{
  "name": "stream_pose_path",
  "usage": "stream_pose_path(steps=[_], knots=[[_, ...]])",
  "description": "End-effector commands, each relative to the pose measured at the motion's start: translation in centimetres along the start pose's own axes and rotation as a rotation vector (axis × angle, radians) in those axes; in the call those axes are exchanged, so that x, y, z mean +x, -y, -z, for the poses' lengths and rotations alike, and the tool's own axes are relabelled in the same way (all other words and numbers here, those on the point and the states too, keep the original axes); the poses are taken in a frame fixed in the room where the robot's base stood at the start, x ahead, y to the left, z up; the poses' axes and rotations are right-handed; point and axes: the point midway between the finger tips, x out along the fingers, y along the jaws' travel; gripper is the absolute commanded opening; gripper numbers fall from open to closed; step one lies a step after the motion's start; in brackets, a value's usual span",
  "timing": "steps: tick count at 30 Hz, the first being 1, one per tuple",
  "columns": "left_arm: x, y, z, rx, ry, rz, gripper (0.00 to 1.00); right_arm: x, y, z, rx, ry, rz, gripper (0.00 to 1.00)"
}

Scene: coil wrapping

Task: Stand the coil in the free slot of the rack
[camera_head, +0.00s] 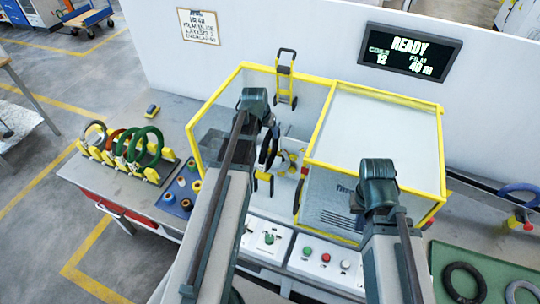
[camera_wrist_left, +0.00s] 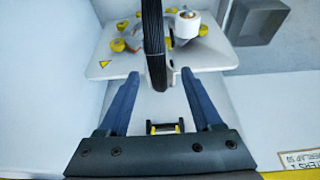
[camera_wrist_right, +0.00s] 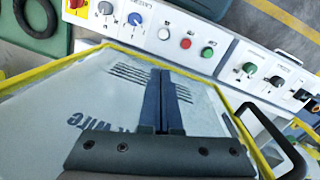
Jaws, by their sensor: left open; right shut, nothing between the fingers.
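A black ring-shaped coil (camera_head: 268,148) stands upright inside the yellow-framed machine. In the left wrist view the coil (camera_wrist_left: 154,42) shows edge-on, its lower end between my left gripper's fingers (camera_wrist_left: 158,78), with gaps on both sides. My left gripper (camera_head: 262,112) is open; its fingers are mostly hidden in the head view. My right gripper (camera_wrist_right: 163,78) is shut and empty above the machine's clear panel; in the head view its hand (camera_head: 378,178) hides its fingers. The rack (camera_head: 150,175) with yellow holders stands at the left, holding several coils. Which slot is free is unclear.
The yellow frame (camera_head: 206,108) of the machine surrounds the coil area. Small spools (camera_head: 182,182) lie between rack and machine. Button panels (camera_head: 322,258) line the front. A green mat (camera_head: 500,268) with dark rings lies at the right, near a blue coil (camera_head: 518,190).

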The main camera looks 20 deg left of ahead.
Motion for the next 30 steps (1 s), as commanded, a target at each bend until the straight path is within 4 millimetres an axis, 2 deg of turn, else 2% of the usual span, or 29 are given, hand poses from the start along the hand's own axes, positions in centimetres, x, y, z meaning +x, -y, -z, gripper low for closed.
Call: stream_pose_path(steps=[1, 3, 10, 14, 24, 30], knots=[[1.4, 0.0, -0.1, 0.000, 0.000, 0.000, 0.66, 1.3, 0.1, 0.1, -0.001, 0.000, 0.000, 0.00], [1.9, 0.0, -0.1, 0.000, 0.000, 0.000, 0.66, 1.8, 0.2, 0.1, -0.003, 0.000, -0.001, 0.00], [2.0, 0.0, 0.1, 0.000, 0.000, 0.000, 0.66, 1.9, 0.2, 0.1, -0.004, 0.000, -0.001, 0.00], [2.8, -0.1, 0.2, 0.001, 0.000, 0.000, 0.66, 2.5, 0.2, 0.1, -0.005, 0.000, -0.001, 0.00], [7.0, -0.3, 0.7, 0.001, 0.000, 0.000, 0.66, 6.2, 0.6, 0.4, -0.013, 0.000, -0.003, 0.00], [7.2, -0.3, 0.8, 0.000, -0.001, 0.000, 0.66, 6.3, 0.6, 0.4, -0.014, 0.000, -0.003, 0.00]])
